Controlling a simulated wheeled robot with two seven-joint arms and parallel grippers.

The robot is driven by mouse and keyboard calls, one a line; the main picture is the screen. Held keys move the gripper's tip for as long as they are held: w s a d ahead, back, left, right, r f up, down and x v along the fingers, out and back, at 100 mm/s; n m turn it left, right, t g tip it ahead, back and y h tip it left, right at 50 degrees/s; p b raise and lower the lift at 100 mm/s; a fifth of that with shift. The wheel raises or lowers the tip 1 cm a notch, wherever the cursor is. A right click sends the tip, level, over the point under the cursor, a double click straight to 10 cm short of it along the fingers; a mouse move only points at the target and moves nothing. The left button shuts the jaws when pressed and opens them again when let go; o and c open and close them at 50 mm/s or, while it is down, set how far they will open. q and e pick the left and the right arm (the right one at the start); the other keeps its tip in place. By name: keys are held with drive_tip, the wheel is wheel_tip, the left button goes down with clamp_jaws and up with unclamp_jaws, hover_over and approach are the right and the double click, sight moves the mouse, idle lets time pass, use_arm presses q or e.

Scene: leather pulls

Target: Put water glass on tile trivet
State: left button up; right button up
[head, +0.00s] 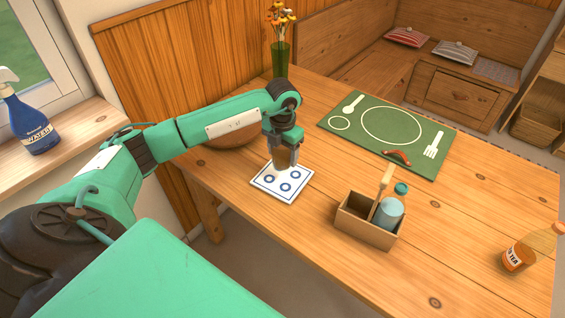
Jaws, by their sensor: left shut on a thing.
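The tile trivet (301,181) is a white square with blue rings, lying near the left edge of the wooden table. My left gripper (285,160) points down over the trivet's far part, shut on a dim, see-through thing that looks like the water glass (279,161). The fingers hide much of the glass. I cannot tell whether its base touches the trivet. My right gripper is not in view.
A wooden caddy (366,229) holding a bottle and a brush stands right of the trivet. A green placemat (405,155) lies behind it. A wooden bowl (232,137) sits behind my left arm, a flower vase (281,60) farther back, and an orange-filled bottle (519,258) at far right.

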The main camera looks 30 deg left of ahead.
sight(282, 164)
use_arm(q)
drive_tip(key=shift+f, duration=0.5)
wheel_tip(282, 164, down, 3)
drive_tip(key=shift+f, duration=0.5)
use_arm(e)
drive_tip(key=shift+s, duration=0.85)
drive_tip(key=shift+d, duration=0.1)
use_arm(q)
drive_tip(key=shift+f, duration=0.15)
drive_tip(key=o, duration=1.2)
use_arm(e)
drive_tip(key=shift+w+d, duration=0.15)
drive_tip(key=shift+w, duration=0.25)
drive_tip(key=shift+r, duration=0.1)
